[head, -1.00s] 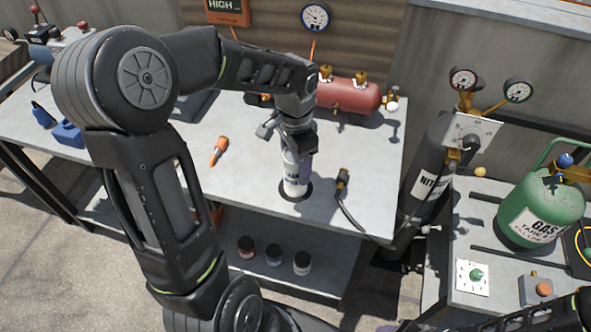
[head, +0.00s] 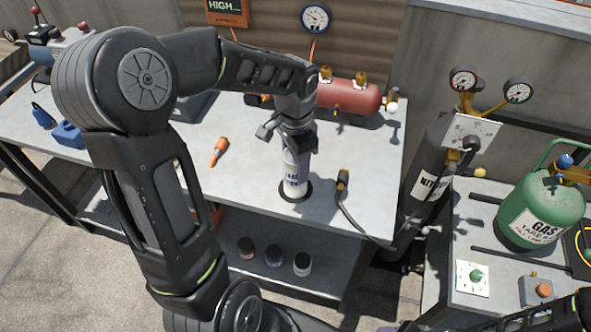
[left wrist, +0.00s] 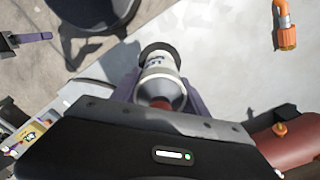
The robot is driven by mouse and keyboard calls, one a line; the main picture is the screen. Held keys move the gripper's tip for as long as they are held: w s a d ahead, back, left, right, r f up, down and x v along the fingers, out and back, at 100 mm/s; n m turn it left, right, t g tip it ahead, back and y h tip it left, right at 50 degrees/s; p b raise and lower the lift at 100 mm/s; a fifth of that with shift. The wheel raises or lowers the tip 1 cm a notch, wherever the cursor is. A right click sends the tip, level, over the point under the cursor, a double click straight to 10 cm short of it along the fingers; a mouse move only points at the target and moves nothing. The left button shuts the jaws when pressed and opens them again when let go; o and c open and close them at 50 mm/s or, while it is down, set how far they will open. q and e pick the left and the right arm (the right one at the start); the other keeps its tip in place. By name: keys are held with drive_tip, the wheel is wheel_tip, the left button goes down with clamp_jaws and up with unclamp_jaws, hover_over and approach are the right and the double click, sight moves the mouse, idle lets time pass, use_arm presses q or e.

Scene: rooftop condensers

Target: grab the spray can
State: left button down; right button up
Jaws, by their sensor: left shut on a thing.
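The spray can (head: 294,178) is white with dark lettering and stands upright on a dark round spot on the grey workbench. My left gripper (head: 298,146) comes down from above and is shut on the can's upper part, hiding its top. In the left wrist view the can (left wrist: 158,68) sits between the two fingers of my left gripper (left wrist: 160,95), with its reddish top towards the camera. My right gripper cannot be made out.
On the workbench (head: 245,185) lie an orange-handled tool (head: 219,151) and a black-handled tool with a cable (head: 343,185). A red tank (head: 347,95) stands behind. Several small jars (head: 273,255) sit on the lower shelf. A dark nitrogen cylinder (head: 425,185) and green gas tank (head: 540,212) are at right.

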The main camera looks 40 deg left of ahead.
use_arm(q)
drive_tip(key=shift+r, duration=0.15)
wheel_tip(320, 180, up, 10)
drive_tip(key=shift+f+b, duration=0.1)
drive_tip(key=shift+b, duration=0.25)
idle(0.6)
